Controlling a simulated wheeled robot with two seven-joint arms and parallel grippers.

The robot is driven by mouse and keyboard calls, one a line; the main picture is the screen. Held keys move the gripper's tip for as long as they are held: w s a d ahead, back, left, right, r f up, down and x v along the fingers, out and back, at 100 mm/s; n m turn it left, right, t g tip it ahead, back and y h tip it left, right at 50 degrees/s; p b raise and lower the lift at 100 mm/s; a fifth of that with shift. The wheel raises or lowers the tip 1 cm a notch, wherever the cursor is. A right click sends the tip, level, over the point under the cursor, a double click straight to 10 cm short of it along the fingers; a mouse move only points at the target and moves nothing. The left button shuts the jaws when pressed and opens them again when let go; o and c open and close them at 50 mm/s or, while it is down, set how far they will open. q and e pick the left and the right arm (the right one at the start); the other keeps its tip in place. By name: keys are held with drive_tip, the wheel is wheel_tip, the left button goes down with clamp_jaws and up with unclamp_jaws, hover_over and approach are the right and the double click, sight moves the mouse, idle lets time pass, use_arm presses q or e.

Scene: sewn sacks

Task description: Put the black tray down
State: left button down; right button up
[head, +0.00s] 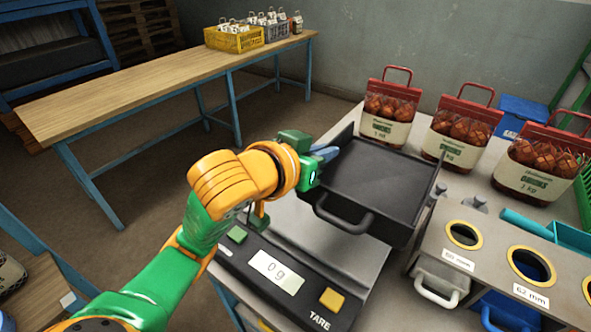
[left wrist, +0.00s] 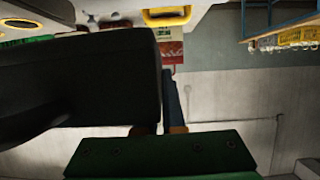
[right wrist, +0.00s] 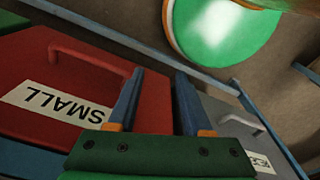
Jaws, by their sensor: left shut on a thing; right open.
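The black tray (head: 375,178) is a shallow open box with a handle on its near side. It looks empty and sits at or just above the steel plate of the scale (head: 270,270); I cannot tell whether it touches. The scale display reads 0 g. My left gripper (head: 325,154) is shut on the tray's left wall. In the left wrist view the tray (left wrist: 80,80) is a dark shape filling the left, beside the blue fingers (left wrist: 168,105). My right gripper (right wrist: 158,90) is open and empty, above a red bin labelled SMALL (right wrist: 60,90); it is outside the head view.
Three bags of onions (head: 459,133) stand behind and right of the tray. A grey sizing rack with yellow-ringed holes (head: 500,255) is at the near right. A wooden bench (head: 160,85) with a yellow crate (head: 234,40) stands at the back left.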

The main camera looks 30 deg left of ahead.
use_arm(q)
drive_tip(key=w+a+f, duration=0.1)
drive_tip(key=a+f, duration=0.1)
drive_tip(key=w+a+f, duration=0.1)
drive_tip(key=a+f, duration=0.2)
drive_tip(key=w+a+f, duration=0.1)
drive_tip(key=a+f, duration=0.1)
drive_tip(key=shift+a+f, duration=0.25)
drive_tip(key=shift+a, duration=0.1)
wheel_tip(320, 180, down, 3)
drive_tip(key=shift+r, duration=0.1)
drive_tip(key=c, duration=1)
unclamp_jaws()
use_arm(e)
drive_tip(key=shift+r, duration=0.6)
use_arm(q)
drive_tip(key=shift+s+r, duration=0.1)
